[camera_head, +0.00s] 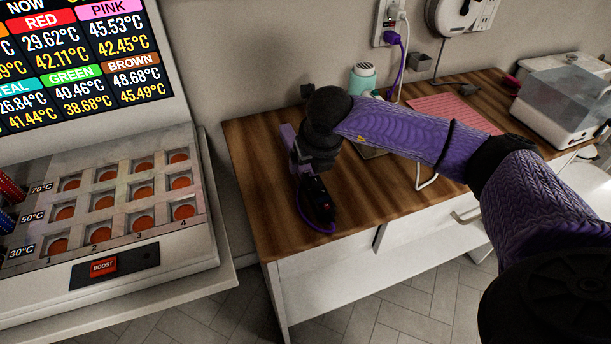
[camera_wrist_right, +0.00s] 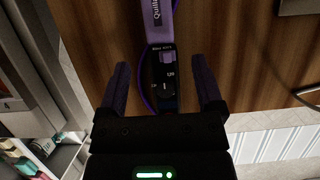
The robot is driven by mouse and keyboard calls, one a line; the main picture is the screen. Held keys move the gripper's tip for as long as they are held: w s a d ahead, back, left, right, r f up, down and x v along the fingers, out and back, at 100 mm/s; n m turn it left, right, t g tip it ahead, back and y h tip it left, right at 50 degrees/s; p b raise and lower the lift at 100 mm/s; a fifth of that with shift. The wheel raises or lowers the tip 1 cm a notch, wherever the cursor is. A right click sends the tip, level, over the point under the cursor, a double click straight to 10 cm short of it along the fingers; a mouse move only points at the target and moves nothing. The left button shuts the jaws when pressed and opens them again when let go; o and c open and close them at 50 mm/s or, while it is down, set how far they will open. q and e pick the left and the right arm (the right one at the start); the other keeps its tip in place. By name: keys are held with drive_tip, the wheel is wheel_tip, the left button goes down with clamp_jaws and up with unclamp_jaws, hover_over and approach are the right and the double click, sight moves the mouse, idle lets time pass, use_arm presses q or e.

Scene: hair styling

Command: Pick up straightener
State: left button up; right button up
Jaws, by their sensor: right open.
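The straightener (camera_head: 318,200) lies on the wooden table top near its left end. Its purple part shows left of my right gripper (camera_head: 316,160), and its black part with a purple cord shows just below it. My right gripper hides the middle of it. In the right wrist view the straightener (camera_wrist_right: 160,30) runs between the two spread fingers of my right gripper (camera_wrist_right: 163,68), which is open, with a finger on either side of its black control part. I cannot tell whether the fingers touch it. My left gripper is not in view.
A heating unit (camera_head: 200,222) with a lit temperature screen (camera_head: 85,60) stands left of the table (camera_head: 262,215). A purple plug (camera_head: 392,38) sits in the wall socket.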

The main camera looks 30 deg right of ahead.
sight(306, 167)
drive_tip(key=b+x, duration=0.1)
drive_tip(key=x, duration=0.2)
drive_tip(key=w+b+x, duration=0.1)
drive_tip(key=x, duration=0.2)
drive_tip(key=shift+d+r+b, duration=0.15)
drive_tip(key=shift+r+b, duration=0.05)
drive_tip(key=shift+b, duration=0.2)
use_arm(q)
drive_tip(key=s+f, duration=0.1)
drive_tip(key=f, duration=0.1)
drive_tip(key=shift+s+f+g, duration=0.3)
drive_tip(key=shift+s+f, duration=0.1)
use_arm(e)
drive_tip(key=shift+r, duration=0.1)
drive_tip(key=shift+c, duration=0.3)
drive_tip(key=c, duration=0.5)
clamp_jaws()
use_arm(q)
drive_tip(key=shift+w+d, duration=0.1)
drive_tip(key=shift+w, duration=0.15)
